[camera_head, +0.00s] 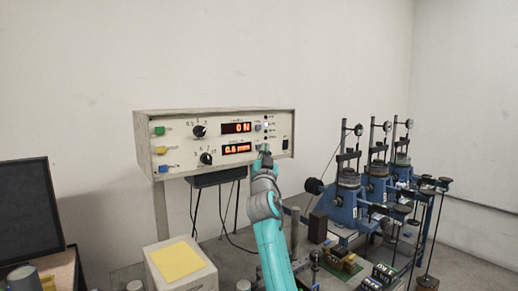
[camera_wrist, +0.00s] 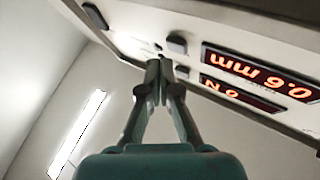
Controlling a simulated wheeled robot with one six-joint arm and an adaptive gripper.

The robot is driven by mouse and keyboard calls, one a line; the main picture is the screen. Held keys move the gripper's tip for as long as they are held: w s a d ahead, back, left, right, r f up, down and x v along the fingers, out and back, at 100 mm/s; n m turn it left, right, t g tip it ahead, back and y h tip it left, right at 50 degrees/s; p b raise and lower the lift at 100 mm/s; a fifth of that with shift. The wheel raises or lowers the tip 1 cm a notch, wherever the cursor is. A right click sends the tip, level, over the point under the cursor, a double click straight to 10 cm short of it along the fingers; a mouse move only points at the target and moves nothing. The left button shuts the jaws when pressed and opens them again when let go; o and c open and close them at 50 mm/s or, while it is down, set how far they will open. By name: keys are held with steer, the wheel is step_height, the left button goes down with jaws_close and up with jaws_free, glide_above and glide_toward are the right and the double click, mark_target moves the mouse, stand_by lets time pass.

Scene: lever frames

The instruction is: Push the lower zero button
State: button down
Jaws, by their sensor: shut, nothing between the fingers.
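The control box (camera_head: 170,123) has two red displays, an upper one reading "0 N" (camera_head: 237,128) and a lower one reading "0.6 mm" (camera_head: 237,149). The upper zero button (camera_head: 258,127) is right of the upper display. The lower zero button is largely hidden by my gripper in the head view.
A black switch (camera_head: 285,143) is at the panel's right end. Knobs and coloured buttons fill the left half. Blue lever frames (camera_head: 375,190) stand at the right. A white box with a yellow pad (camera_head: 177,261) is below, and a dark monitor (camera_head: 28,212) is at the left.

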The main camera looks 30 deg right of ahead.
steer(key=shift+w, duration=0.1)
steer(key=shift+w, duration=0.35)
steer(key=shift+w, duration=0.35)
stand_by(0.8)
steer(key=shift+s, duration=0.8)
steer(key=shift+s, duration=2.5)
